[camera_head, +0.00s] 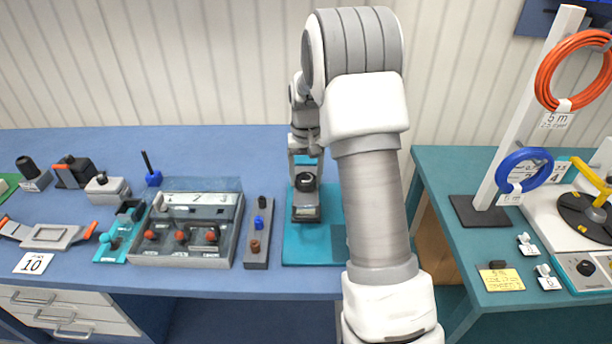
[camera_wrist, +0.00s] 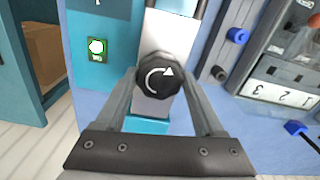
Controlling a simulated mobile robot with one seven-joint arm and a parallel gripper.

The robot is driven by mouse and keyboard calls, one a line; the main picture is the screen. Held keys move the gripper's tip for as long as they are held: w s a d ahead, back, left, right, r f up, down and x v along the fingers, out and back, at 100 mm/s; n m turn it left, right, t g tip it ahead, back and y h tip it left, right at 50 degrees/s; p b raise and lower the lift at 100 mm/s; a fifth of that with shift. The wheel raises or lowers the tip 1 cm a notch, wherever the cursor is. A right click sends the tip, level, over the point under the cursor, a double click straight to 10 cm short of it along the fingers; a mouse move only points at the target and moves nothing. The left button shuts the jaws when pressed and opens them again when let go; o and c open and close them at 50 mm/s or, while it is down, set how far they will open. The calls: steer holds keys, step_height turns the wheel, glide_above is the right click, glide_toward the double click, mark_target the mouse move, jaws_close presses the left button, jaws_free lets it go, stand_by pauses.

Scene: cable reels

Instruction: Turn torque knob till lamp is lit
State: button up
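The torque knob (camera_wrist: 158,86) is black and ribbed, with a white curved arrow on its face. It sits on a grey metal device on a teal plate, and its dark top also shows in the head view (camera_head: 305,181). My gripper (camera_wrist: 159,80) is at the knob, one finger on each side. The fingertips lie very close to its edges; I cannot tell whether they press on it. A small green-framed square with a whitish round centre, perhaps the lamp (camera_wrist: 97,47), is on the teal plate.
A grey block with coloured pegs (camera_head: 257,235) stands left of the teal plate (camera_head: 290,250). Beyond it is a grey box with red knobs (camera_head: 188,228). A second teal table (camera_head: 460,270) on the right holds cable coils on a post (camera_head: 530,110). A gap separates the tables.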

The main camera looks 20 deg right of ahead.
steer(key=o, duration=0.4)
steer(key=shift+c, duration=0.2)
step_height(320, 180, up, 18)
steer(key=shift+f, duration=0.25)
steer(key=shift+s, duration=0.1)
steer(key=s+a+r+t, duration=0.1)
steer(key=s+a+r, duration=0.15)
steer(key=s, duration=0.25)
steer(key=s+a+r+n+t, duration=0.1)
steer(key=s+a+r, duration=0.15)
steer(key=s, duration=0.25)
steer(key=s+a+r+t, duration=0.1)
steer(key=s+a+r, duration=0.15)
steer(key=s, duration=0.25)
steer(key=s+a+f+n+t, duration=0.1)
steer(key=s+a+f, duration=0.1)
steer(key=s, duration=0.5)
steer(key=s+a+f+n+t, duration=0.1)
steer(key=s+a+f, duration=0.1)
steer(key=s+f, duration=0.2)
steer(key=s, duration=0.3)
steer(key=shift+t, duration=0.3)
